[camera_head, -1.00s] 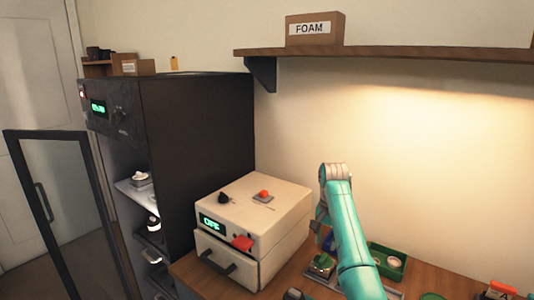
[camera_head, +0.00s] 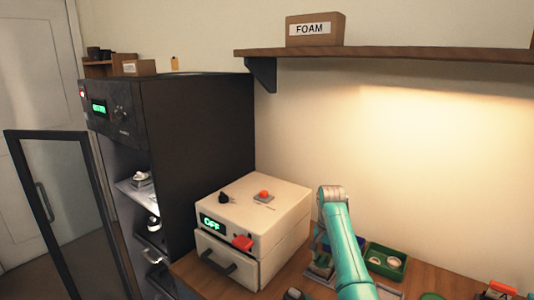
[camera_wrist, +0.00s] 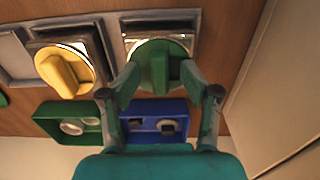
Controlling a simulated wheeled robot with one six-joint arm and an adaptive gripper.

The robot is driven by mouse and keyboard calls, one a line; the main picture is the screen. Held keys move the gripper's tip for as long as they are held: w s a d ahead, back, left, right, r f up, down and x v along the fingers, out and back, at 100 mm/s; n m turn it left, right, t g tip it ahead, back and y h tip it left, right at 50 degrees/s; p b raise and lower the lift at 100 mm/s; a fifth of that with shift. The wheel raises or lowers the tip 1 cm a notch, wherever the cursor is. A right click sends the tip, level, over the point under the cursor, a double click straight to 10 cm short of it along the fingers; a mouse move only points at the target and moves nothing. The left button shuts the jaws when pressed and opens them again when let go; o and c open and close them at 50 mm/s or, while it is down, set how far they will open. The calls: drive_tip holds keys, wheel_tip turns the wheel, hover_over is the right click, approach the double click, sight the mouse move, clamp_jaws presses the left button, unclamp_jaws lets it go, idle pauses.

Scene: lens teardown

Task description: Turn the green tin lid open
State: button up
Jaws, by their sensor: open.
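The green tin lid (camera_wrist: 158,66) shows in the wrist view, a round lid with a raised grip bar, on a square-framed tin. My gripper (camera_wrist: 160,76) is open, with one finger to each side of the grip bar. I cannot tell whether the fingers touch it. In the head view, my arm and gripper cover most of this spot, and the lid is not clear there.
A yellow lid (camera_wrist: 65,70) on a similar tin is left of the green one. A green tray (camera_head: 385,262) with round pieces and a blue tray (camera_wrist: 155,119) lie close by. A cream box (camera_head: 255,215) and a dark cabinet (camera_head: 185,140) stand to the left.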

drive_tip(key=shift+o, duration=0.7)
drive_tip(key=shift+s+f, duration=0.2)
drive_tip(key=shift+f, duration=0.2)
drive_tip(key=n, duration=0.4)
drive_tip(key=shift+n, duration=1.2)
drive_tip(key=shift+c, duration=0.2)
drive_tip(key=n, duration=0.6)
drive_tip(key=shift+c, duration=0.2)
drive_tip(key=shift+n, duration=0.3)
